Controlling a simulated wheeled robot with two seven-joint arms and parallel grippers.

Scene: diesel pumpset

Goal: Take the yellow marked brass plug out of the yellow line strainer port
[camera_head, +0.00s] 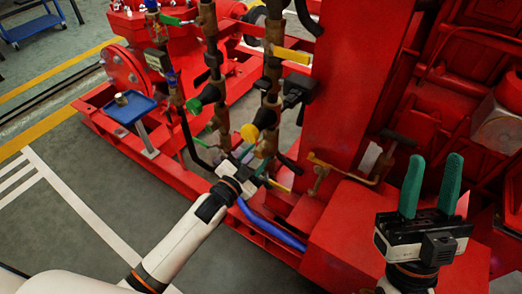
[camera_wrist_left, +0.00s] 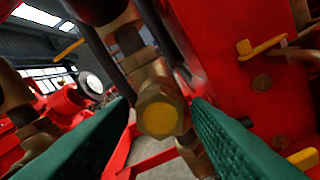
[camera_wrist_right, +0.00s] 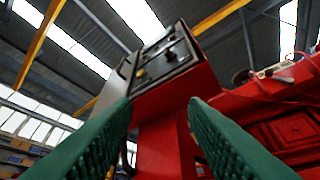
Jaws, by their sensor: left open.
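The yellow marked brass plug (camera_wrist_left: 160,115) shows in the left wrist view as a hexagonal brass head with a yellow face. It is seated in the brass strainer body (camera_wrist_left: 153,77) on the pipework. My left gripper (camera_head: 258,165) is open, low among the pipes. In the left wrist view its green fingers stand on both sides of the plug, with gaps visible between them and the head. In the head view the plug is hard to make out near the gripper. My right gripper (camera_head: 432,168) is open and empty, with its fingers pointing up at the right.
A small blue tray (camera_head: 135,114) on a post stands at the left with a brass piece (camera_head: 121,99) on it. Vertical brass pipes with green, black and yellow handles (camera_head: 292,55) crowd around my left gripper. A red column (camera_head: 360,80) rises to its right.

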